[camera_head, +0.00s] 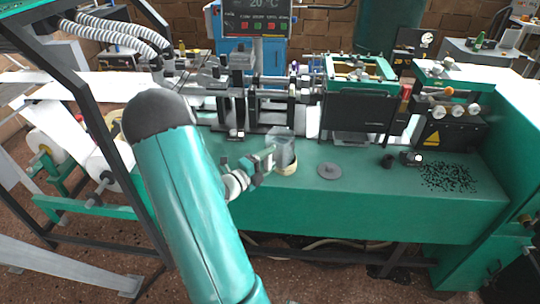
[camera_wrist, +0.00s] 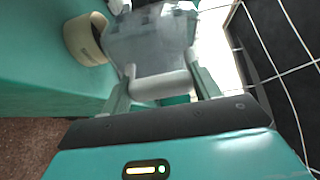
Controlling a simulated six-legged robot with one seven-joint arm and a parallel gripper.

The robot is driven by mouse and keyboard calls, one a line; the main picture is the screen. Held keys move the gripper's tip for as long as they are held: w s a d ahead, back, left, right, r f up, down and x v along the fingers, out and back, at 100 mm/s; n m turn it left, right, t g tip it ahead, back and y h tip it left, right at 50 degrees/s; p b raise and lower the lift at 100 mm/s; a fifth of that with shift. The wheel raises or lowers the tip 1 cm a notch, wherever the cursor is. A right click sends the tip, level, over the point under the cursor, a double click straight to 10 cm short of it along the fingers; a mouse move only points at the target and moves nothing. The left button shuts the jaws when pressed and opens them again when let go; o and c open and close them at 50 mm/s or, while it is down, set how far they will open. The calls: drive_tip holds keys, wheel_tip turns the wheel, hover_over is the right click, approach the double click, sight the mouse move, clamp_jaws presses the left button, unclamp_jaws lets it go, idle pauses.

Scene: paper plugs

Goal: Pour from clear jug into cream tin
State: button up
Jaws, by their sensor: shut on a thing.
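The clear jug (camera_head: 283,146) is a see-through grey vessel over the green bench. My gripper (camera_head: 264,161) is shut on it from the left. In the wrist view my gripper (camera_wrist: 160,88) has a finger on each side of the jug's pale, rounded handle, and the jug's body (camera_wrist: 150,45) lies beyond. The cream tin (camera_head: 288,168) stands on the bench just below the jug in the head view. In the wrist view the tin (camera_wrist: 86,40) is left of the jug. The jug's contents and exact tilt are unclear.
A dark grey disc (camera_head: 329,171) lies on the bench right of the tin. Farther right are a small black piece (camera_head: 387,161) and scattered black bits (camera_head: 448,177). Dark machinery (camera_head: 357,112) stands behind. The bench front (camera_head: 400,205) is clear.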

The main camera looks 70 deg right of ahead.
drive_tip(key=shift+w+f, duration=0.2)
drive_tip(key=shift+f, duration=0.65)
drive_tip(key=shift+a+r+t+y, duration=0.15)
drive_tip(key=shift+r+t+y, duration=0.25)
drive_tip(key=shift+r+y, duration=0.5)
drive_tip(key=shift+s, duration=0.1)
drive_tip(key=shift+a+r+n, duration=0.3)
drive_tip(key=shift+r, duration=0.05)
drive_tip(key=shift+r+y, duration=0.2)
drive_tip(key=shift+y, duration=0.1)
